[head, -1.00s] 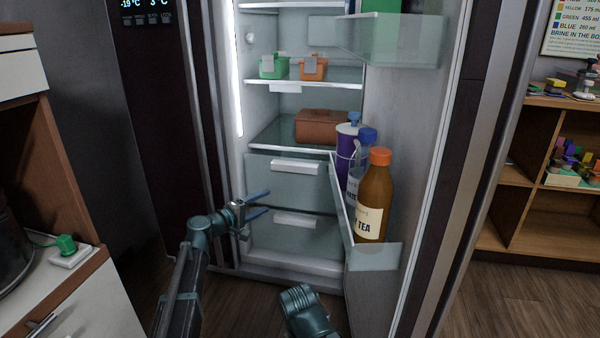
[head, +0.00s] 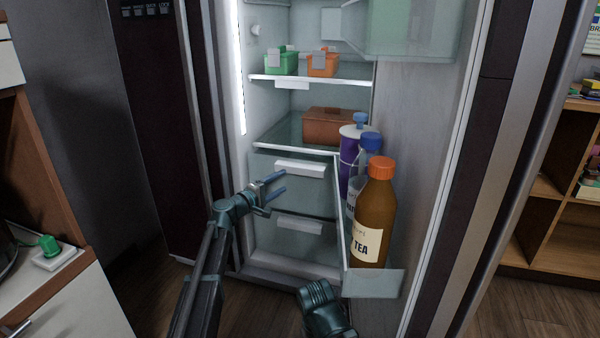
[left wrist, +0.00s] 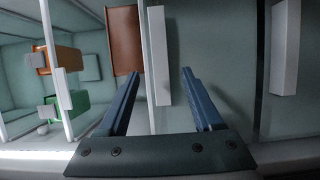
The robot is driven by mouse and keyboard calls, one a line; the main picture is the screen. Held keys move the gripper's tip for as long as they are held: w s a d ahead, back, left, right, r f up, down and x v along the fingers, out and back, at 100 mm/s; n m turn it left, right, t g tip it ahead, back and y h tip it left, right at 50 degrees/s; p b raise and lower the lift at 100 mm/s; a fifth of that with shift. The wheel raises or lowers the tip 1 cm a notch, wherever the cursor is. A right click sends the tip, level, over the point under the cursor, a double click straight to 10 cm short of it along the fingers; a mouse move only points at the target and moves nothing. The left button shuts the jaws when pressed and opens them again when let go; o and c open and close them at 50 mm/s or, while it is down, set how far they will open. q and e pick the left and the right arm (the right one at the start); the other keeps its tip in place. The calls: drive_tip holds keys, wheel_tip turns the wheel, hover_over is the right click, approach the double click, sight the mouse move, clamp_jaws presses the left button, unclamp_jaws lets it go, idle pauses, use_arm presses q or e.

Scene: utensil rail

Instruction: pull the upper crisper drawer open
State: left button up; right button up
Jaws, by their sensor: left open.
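The upper crisper drawer (head: 290,192) is a pale, see-through drawer in the open fridge, below the glass shelf. It looks shut. Its white bar handle (head: 300,168) runs along the top of its front; the left wrist view shows this handle (left wrist: 160,50) too. My left gripper (head: 282,182) is open and empty in front of the drawer, a little below the handle in the head view. In the left wrist view the handle appears between its two blue fingers (left wrist: 161,75), beyond the tips, with no clear contact.
The lower drawer (head: 270,238) with its own white handle (head: 300,226) sits below. The open door at right has a bin (head: 374,284) holding an orange-capped tea bottle (head: 375,205) and other bottles, close to the drawers' right side. A brown box (head: 330,126) sits on the shelf above.

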sight(299, 171)
use_arm(q)
drive_tip(key=x, duration=1)
drive_tip(key=shift+w, duration=0.15)
clamp_jaws()
idle(1.1)
